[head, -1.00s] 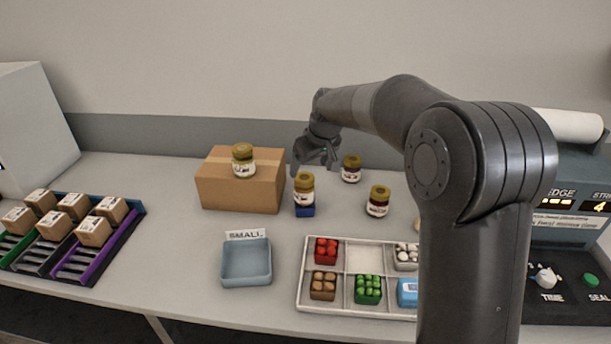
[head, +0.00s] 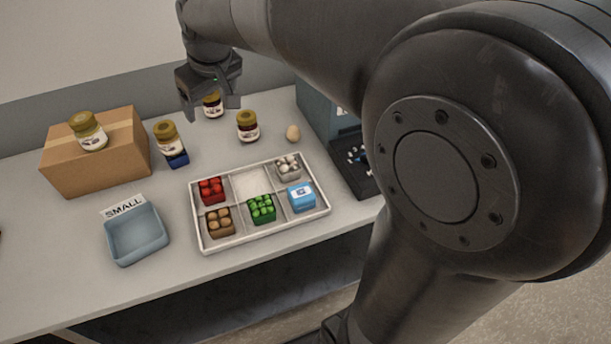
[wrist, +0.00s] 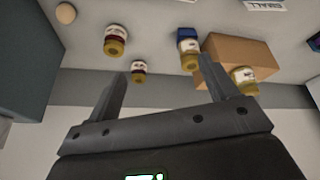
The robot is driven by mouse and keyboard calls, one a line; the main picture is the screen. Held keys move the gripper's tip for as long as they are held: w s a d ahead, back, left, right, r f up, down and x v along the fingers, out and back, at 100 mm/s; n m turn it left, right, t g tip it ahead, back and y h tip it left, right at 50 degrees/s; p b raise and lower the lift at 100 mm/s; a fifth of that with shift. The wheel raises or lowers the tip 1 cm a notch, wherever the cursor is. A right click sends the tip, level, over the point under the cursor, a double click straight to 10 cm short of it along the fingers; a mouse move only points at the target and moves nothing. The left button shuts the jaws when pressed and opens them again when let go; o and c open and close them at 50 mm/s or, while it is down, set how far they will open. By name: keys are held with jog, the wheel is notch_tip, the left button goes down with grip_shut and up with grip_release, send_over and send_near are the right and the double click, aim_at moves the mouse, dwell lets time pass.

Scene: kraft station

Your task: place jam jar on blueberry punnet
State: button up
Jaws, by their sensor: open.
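Several glass jars with gold lids and white labels stand on the counter; the frames do not show which hold jam. One jar (head: 166,136) is over a dark blue block (head: 178,160), another jar (head: 89,131) appears on the cardboard box (head: 98,165). Two dark red jars stand to the right, a nearer one (head: 247,126) and a farther one (head: 213,104) partly behind my gripper (head: 208,98). My gripper is open and empty above the counter; its spread fingers show in the wrist view (wrist: 160,88). I cannot tell which blue item is the blueberry punnet.
A white divided tray (head: 206,243) holds red, brown, green, white and blue (head: 301,197) items, with one bare compartment. A blue-grey bin (head: 136,234) stands beside a "SMALL" sign (head: 123,207). An egg-like object (head: 292,133) and a dark machine (head: 358,165) are at right.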

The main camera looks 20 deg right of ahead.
jog(key=s+d+f+m, duration=0.1)
jog(key=s+d, duration=0.2)
jog(key=s, duration=0.4)
jog(key=s+d+f+m+h, duration=0.1)
jog(key=s+d, duration=0.3)
jog(key=s, duration=0.4)
jog(key=s+d+f+m+t, duration=0.1)
jog(key=s+d+f+m, duration=0.1)
jog(key=s, duration=0.5)
jog(key=shift+s+d+f+m, duration=0.15)
jog(key=shift+s+d+m, duration=0.35)
jog(key=shift+d, duration=0.5)
